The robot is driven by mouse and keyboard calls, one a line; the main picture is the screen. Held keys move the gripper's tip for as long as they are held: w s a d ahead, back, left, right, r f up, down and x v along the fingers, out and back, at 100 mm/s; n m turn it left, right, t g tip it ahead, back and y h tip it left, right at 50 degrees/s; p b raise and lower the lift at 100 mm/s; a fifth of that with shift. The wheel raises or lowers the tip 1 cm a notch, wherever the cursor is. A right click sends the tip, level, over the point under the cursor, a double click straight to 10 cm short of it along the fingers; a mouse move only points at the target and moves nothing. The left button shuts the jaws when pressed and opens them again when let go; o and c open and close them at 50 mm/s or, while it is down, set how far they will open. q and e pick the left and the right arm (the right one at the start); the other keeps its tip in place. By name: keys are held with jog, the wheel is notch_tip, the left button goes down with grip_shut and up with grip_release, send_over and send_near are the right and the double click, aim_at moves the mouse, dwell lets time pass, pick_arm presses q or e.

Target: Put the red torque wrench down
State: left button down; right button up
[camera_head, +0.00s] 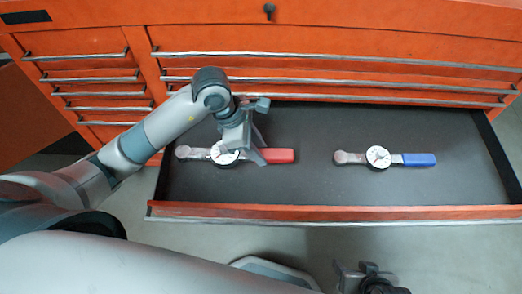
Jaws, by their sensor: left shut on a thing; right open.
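The red torque wrench (278,156) lies lengthwise in the left part of the open drawer (320,190), with its round dial to the left of the red handle. My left gripper (252,150) reaches down from above and is shut on the wrench between the dial and the red handle. The gripper hides part of the wrench's middle. I cannot tell whether the wrench touches the drawer floor. My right gripper (368,275) is open and empty at the bottom edge of the view, in front of the drawer.
A blue-handled torque wrench (418,159) lies in the right half of the drawer. The dark drawer floor between the two wrenches is clear. The orange cabinet (340,50) with several closed drawers stands behind. The drawer's front rim (400,213) faces me.

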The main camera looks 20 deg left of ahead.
pick_arm(q)
jog(key=shift+w+a+f, duration=0.15)
jog(key=shift+w+f, duration=0.3)
jog(key=shift+w, duration=0.35)
jog(key=shift+w+a+f, duration=0.1)
jog(key=shift+w+f, duration=0.35)
jog(key=shift+w, duration=0.35)
jog(key=shift+f, duration=2)
jog(key=c, duration=1.4)
grip_release()
jog(key=shift+s+f, duration=0.1)
jog(key=shift+o, duration=0.2)
jog(key=v, duration=1.2)
